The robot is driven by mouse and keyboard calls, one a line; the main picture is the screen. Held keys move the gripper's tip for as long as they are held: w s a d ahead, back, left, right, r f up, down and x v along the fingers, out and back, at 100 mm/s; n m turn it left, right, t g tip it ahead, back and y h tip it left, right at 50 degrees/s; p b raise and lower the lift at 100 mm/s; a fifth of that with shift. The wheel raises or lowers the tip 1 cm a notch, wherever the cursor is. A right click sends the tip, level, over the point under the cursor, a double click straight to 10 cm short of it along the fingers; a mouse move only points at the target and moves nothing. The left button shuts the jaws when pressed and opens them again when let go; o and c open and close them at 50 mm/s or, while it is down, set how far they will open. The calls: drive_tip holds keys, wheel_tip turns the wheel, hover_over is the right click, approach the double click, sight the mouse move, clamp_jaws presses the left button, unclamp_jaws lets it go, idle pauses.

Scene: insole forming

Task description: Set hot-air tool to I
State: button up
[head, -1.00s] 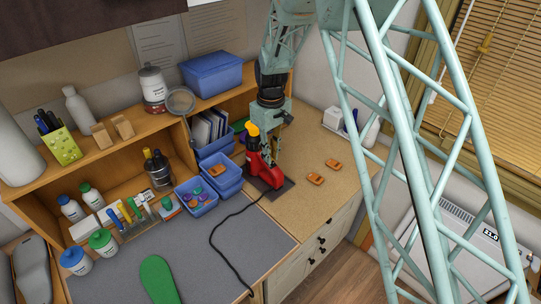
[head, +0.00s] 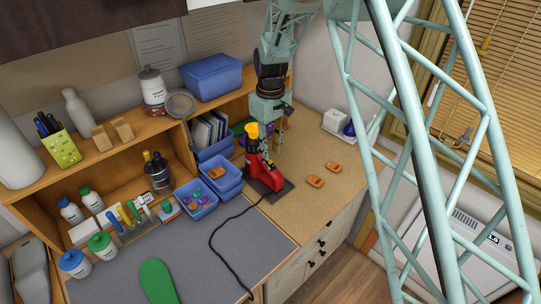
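The hot-air tool (head: 261,172) is red with a yellow-orange top and stands upright on a dark base plate on the tan worktop. A black cord runs from it toward the front. My gripper (head: 272,150) points down just behind and to the right of the tool, close to its upper part. Whether it touches the tool cannot be told. The finger gap is too small to make out. The tool's switch and its setting marks are not readable in this view.
Two orange pieces (head: 315,181) lie on the worktop to the right of the tool. Blue bins (head: 222,178) stand close on its left. A green insole (head: 158,281) lies on the grey mat (head: 262,240). The shelf unit (head: 120,150) with bottles is at the left.

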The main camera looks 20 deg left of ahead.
sight(271, 161)
wheel_tip(271, 161, up, 8)
idle(0.5)
drive_tip(key=shift+f, duration=0.1)
idle(0.4)
drive_tip(key=s+d+r+m+t+b, duration=0.1)
drive_tip(key=s+d+r+m+b, duration=0.3)
drive_tip(key=d+r, duration=0.9)
drive_tip(key=s+d+r+m+t+b, duration=0.15)
drive_tip(key=s+d+r+b, duration=0.3)
drive_tip(key=s+d, duration=1.05)
drive_tip(key=s+d+f+m+b, duration=0.2)
drive_tip(key=s+d, duration=0.3)
drive_tip(key=s, duration=0.4)
drive_tip(key=s+d+f+m+t+b, duration=0.1)
drive_tip(key=s+d+m+b, duration=0.1)
drive_tip(key=s+d, duration=0.4)
drive_tip(key=s+d+f+m+b, duration=0.2)
drive_tip(key=s+d, duration=0.3)
drive_tip(key=s, duration=0.7)
drive_tip(key=shift+s+d+f+b, duration=0.35)
drive_tip(key=shift+d+b, duration=0.05)
drive_tip(key=shift+b, duration=0.4)
